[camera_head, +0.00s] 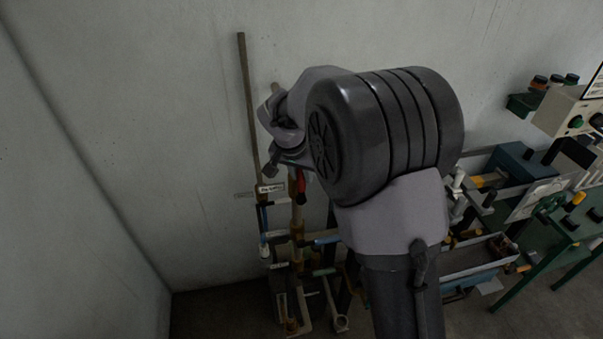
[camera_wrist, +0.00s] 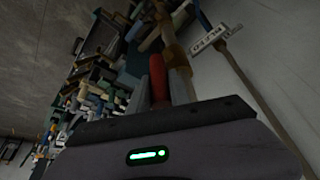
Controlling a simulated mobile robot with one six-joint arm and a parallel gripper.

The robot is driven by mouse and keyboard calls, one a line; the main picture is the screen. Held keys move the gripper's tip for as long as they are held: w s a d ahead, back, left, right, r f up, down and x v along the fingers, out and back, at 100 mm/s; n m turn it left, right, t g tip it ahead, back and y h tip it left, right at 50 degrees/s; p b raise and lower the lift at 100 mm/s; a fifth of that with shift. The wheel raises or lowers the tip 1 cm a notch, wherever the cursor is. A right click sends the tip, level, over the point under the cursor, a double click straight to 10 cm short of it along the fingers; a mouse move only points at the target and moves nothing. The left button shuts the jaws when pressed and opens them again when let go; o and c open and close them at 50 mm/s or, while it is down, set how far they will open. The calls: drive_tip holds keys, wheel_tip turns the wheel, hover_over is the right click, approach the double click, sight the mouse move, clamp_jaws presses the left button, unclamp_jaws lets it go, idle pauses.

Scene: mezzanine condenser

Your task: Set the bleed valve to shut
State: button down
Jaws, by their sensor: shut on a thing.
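The bleed valve's red lever (camera_wrist: 158,80) stands between my gripper's two grey fingers in the wrist view. My gripper (camera_wrist: 168,82) is shut on it. In the head view, the red lever (camera_head: 301,182) shows as a short, roughly upright piece below my wrist, beside a brass-coloured pipe (camera_head: 297,215). My gripper (camera_head: 294,172) is mostly hidden there by my arm. The valve body is largely hidden, and I cannot tell the lever's exact setting.
A thin brown pipe (camera_head: 247,100) runs up the grey wall on the left. Pipework with small white tags (camera_head: 270,188) crowds the area below my wrist. A blue-grey trough (camera_head: 475,262) and green tables (camera_head: 575,225) stand to the right. Bare wall and floor lie left.

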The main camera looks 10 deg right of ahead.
idle(0.6)
drive_tip(key=d+f+m+t+y+b, duration=0.1)
drive_tip(key=d+f+m+y+b, duration=0.2)
drive_tip(key=d+f+y+b, duration=0.7)
drive_tip(key=shift+d+f+y+b, duration=0.25)
drive_tip(key=shift+y+b, duration=1.5)
drive_tip(key=shift+y, duration=1.85)
drive_tip(key=shift+a+t, duration=0.1)
drive_tip(key=shift+t, duration=0.2)
drive_tip(key=c, duration=1.2)
unclamp_jaws()
